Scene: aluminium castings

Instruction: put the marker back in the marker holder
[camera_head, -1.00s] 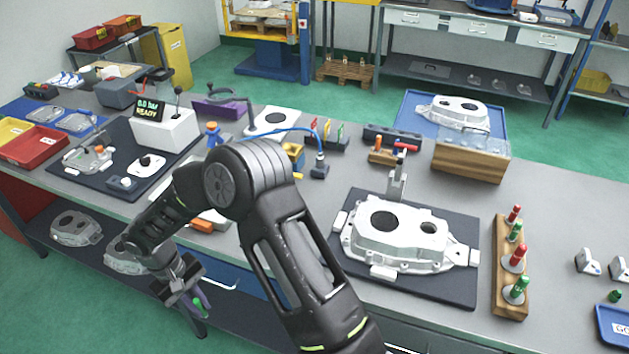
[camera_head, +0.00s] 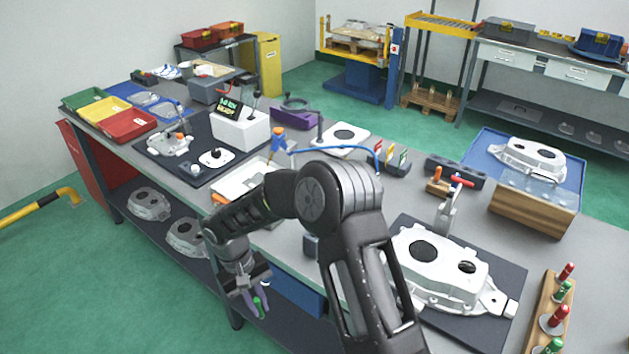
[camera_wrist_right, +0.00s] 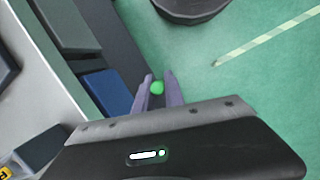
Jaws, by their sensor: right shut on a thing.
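My right gripper (camera_head: 256,298) hangs beyond the front edge of the workbench, low over the green floor, with its fingers pointing down. It is shut on the marker, of which only a green end (camera_head: 258,302) shows between the purplish fingers. The green end also shows in the right wrist view (camera_wrist_right: 157,88); the rest of it is hidden. I cannot tell for sure which block is the marker holder. A long dark block (camera_head: 455,172) stands far from the gripper, behind a small wooden block (camera_head: 437,187) with a red-handled item. My left gripper is not in view.
My right arm crosses over the workbench. A large casting (camera_head: 440,265) lies on a dark mat at the right, near a wooden rack (camera_head: 545,312) of red and green handles. Left are a white box (camera_head: 240,130) and a red tray (camera_head: 127,125).

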